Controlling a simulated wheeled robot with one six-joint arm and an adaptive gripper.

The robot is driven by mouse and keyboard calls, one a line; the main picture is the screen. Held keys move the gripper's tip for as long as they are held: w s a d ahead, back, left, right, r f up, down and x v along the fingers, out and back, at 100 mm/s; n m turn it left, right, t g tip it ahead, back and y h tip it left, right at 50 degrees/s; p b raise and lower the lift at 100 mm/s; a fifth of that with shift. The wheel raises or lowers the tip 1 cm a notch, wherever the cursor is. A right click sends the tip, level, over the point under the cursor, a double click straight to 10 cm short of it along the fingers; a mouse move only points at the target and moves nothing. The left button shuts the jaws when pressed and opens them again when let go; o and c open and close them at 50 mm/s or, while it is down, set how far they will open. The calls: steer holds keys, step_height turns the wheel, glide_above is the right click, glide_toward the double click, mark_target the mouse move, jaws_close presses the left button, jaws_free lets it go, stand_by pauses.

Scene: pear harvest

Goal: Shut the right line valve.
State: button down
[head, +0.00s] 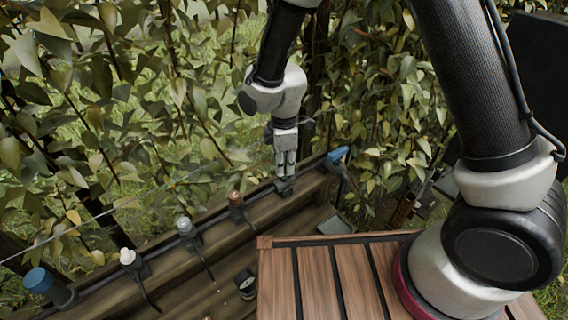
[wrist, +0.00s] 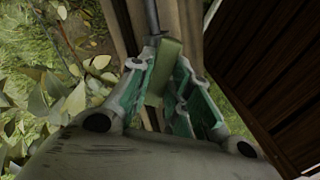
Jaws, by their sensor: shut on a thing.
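The rightmost valve on the dark line has a green handle (wrist: 168,62), which shows in the wrist view between my finger pads. My gripper (head: 285,170) reaches down to the line near its right end and is shut on this handle. The fingers with teal pads also show in the wrist view (wrist: 172,85). In the head view the gripper hides most of the handle, and the valve body is hard to make out. How far the handle is turned cannot be told.
Further left on the line stand a copper-topped fitting (head: 236,198), a grey-topped one (head: 184,225) and a white-topped one (head: 127,256). Blue end pieces (head: 38,280) sit at both ends. A round gauge (head: 245,284) lies below. A slatted wooden deck (head: 315,285) is near; leafy branches hang behind.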

steer(key=m, duration=1.2)
steer(key=shift+m, duration=0.3)
stand_by(0.4)
steer(key=c, duration=1.3)
jaws_free()
steer(key=shift+r, duration=0.1)
step_height(320, 180, up, 12)
steer(key=shift+f, duration=0.1)
